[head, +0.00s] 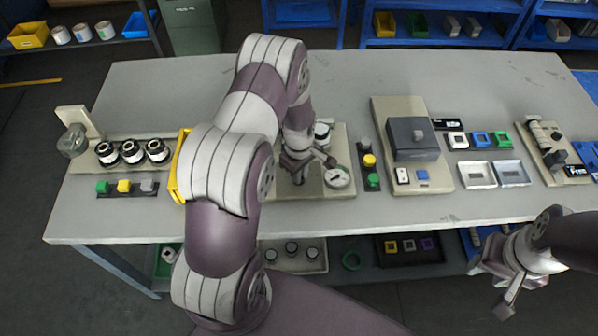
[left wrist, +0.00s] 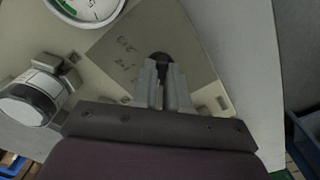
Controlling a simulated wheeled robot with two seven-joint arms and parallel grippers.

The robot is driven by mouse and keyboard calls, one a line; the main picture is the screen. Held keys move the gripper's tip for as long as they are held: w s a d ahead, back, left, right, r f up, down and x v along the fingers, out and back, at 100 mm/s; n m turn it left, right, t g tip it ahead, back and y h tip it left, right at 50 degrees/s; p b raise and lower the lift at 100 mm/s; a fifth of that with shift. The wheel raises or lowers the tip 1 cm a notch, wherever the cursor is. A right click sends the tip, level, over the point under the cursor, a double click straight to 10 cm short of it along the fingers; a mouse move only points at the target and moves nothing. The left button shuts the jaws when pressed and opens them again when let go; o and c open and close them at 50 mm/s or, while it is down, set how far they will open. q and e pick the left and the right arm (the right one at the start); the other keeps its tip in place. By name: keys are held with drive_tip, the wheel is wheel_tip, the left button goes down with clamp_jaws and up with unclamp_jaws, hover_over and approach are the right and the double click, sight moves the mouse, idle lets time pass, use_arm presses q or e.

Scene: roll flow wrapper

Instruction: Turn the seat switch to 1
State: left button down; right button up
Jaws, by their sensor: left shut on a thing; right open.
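A beige board (head: 333,135) stands mid-table under my left arm. In the left wrist view, a metal plate (left wrist: 122,42) carries faint handwritten-looking marks and a dark round knob (left wrist: 161,57), which appears to be the seat switch. My left gripper (head: 297,170) points down at this board. In the left wrist view my left gripper (left wrist: 161,80) is shut on the knob, and its fingers hide much of it. The marks are too blurred to read, and I cannot tell which way the knob points. My right gripper (head: 497,282) is open and empty in front of the table's right side.
A round gauge (head: 338,177) sits right beside my left gripper. A white-topped cylinder (left wrist: 33,99) stands on the same board. A yellow bin (head: 182,165) is to the left, and a dark strip with coloured buttons (head: 369,160) to the right. The back table strip is clear.

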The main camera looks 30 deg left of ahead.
use_arm(q)
drive_tip(key=n, duration=0.5)
drive_tip(key=shift+w, duration=0.1)
drive_tip(key=shift+r, duration=0.1)
idle(0.4)
drive_tip(key=c, duration=1.1)
unclamp_jaws()
drive_tip(key=shift+c, duration=0.2)
wheel_tip(320, 180, up, 13)
drive_tip(key=b, duration=0.1)
drive_tip(key=shift+f+b, duration=0.2)
drive_tip(key=shift+b, duration=0.15)
